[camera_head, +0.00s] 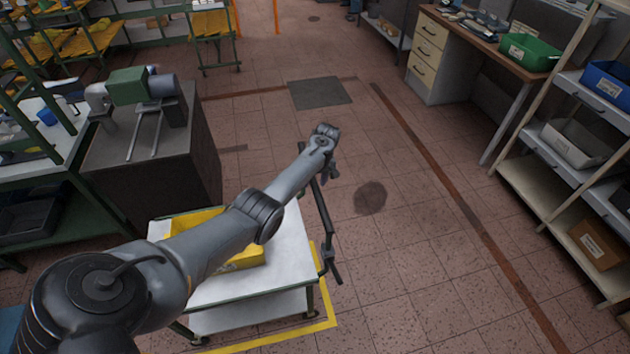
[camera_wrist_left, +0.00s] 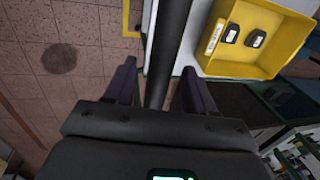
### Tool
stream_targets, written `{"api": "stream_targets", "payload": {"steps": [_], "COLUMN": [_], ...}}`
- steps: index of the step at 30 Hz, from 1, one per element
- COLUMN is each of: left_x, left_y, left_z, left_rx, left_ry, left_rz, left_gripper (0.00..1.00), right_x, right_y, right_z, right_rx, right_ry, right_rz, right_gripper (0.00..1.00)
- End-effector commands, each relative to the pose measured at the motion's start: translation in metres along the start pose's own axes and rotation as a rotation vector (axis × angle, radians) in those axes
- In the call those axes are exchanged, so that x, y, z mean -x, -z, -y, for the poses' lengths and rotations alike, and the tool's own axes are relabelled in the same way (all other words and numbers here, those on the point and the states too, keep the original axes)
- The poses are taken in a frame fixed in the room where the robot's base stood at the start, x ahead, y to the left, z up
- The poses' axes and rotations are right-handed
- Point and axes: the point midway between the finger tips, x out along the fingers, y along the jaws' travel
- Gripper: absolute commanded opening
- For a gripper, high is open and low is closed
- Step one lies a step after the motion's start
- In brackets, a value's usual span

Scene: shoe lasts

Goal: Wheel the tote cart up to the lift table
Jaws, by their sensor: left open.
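The tote cart (camera_head: 292,262) has a white top, a lower shelf and a dark push handle (camera_head: 325,222) along its right side. A yellow tote (camera_head: 243,262) sits on it, partly hidden by my left arm. My left gripper (camera_head: 332,172) is at the far end of the handle. Its fingers (camera_wrist_left: 158,88) are open, one on each side of the dark handle bar (camera_wrist_left: 166,45); I cannot tell whether they touch it. I cannot pick out the lift table. My right gripper is not in view.
Yellow floor tape (camera_head: 290,334) runs around the cart. A dark block with a green machine (camera_head: 130,88) stands left of it. A wooden shelf rack (camera_head: 560,195) and a drawer desk (camera_head: 430,62) line the right. The tiled floor between is clear, with a dark round stain (camera_head: 370,197).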

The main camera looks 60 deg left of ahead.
Motion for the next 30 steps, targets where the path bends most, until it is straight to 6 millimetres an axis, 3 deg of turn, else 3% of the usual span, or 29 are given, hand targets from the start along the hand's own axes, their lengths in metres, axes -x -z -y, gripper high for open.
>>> {"api": "stream_targets", "payload": {"steps": [9,20,30], "left_x": [-0.0016,-0.0013,0.0], "left_y": [-0.0001,-0.0001,-0.0016], "left_z": [-0.0001,0.0,-0.0003], "left_rx": [0.0,0.0,-0.005], "left_ry": [0.0,0.0,0.0], "left_rz": [0.0,0.0,-0.001], "left_gripper": [0.53,0.0,0.0], "right_x": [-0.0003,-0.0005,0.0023], "right_y": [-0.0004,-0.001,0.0], "right_z": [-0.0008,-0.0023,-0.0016], "right_rx": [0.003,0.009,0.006], "right_ry": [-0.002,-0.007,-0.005], "right_rz": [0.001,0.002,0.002], "right_gripper": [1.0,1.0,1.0]}}
